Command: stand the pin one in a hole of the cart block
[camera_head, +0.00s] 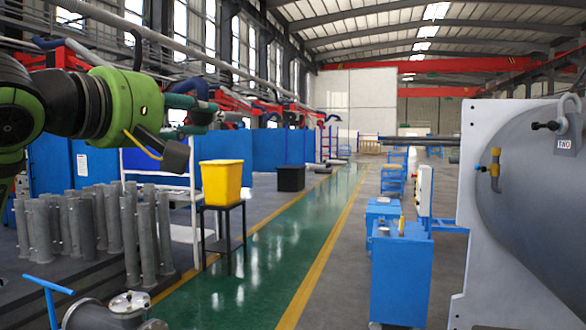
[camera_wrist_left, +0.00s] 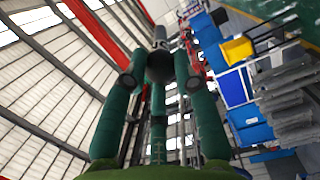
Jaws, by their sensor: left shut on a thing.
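My left gripper (camera_head: 196,108) is high at the left in the head view, its arm coming in from the left edge. In the head view the pin is too small to make out against the background. I cannot make out the cart block for sure. A blue cart (camera_head: 400,275) stands low right of centre, with small items on its top. My right gripper is not in view.
The grey flanged shell (camera_head: 530,200) fills the right side, with a yellow valve and a tagged lock. Grey pipes (camera_head: 90,225) stand at the left. A yellow bin (camera_head: 221,182) sits on a black stand. The green walkway (camera_head: 270,245) is clear.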

